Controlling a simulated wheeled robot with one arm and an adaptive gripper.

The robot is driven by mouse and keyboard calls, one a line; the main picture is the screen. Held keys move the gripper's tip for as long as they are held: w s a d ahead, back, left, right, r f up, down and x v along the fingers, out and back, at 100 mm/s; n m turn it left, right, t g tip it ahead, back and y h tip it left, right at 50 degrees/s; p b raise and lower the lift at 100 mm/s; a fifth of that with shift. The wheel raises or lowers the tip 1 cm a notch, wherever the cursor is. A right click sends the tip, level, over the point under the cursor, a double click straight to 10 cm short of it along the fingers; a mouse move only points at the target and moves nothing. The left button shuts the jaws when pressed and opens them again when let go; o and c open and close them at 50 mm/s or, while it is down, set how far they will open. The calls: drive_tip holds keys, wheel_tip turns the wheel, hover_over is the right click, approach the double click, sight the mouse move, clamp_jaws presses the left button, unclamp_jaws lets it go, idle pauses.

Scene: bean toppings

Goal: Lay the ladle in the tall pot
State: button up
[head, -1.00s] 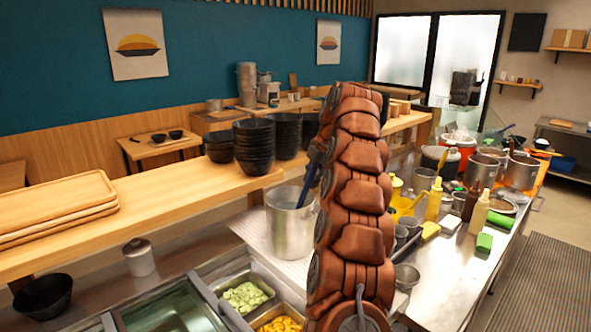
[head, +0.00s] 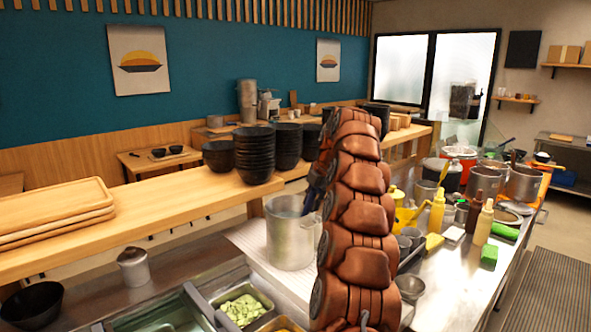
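A tall steel pot (head: 288,240) stands open on the counter, just left of my arm. A narrow dark blue piece (head: 309,200) slants down at the pot's right rim, partly covered by my arm. It may be the ladle's handle or part of my gripper; I cannot tell which. No ladle bowl shows. My reddish-brown arm rises from the bottom and bends over at the top. It hides most of the gripper and the pot's right edge, so the finger opening cannot be seen.
Stacked black bowls (head: 254,155) and wooden trays (head: 60,215) stand on the raised wooden shelf behind the pot. Food pans (head: 240,308) lie in front. Sauce bottles (head: 484,224), cups and larger pots (head: 522,184) crowd the counter to the right.

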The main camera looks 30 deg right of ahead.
drive_tip(key=o, duration=0.5)
wheel_tip(320, 180, up, 9)
drive_tip(key=p, duration=0.8)
drive_tip(key=shift+r, duration=0.2)
drive_tip(key=s+a+r+m+t, duration=0.1)
drive_tip(key=s+r, duration=0.3)
drive_tip(key=r, duration=0.7)
drive_tip(key=shift+a+r+m+t+h, duration=0.3)
drive_tip(key=shift+a+r+m+t, duration=0.1)
drive_tip(key=shift+a, duration=0.05)
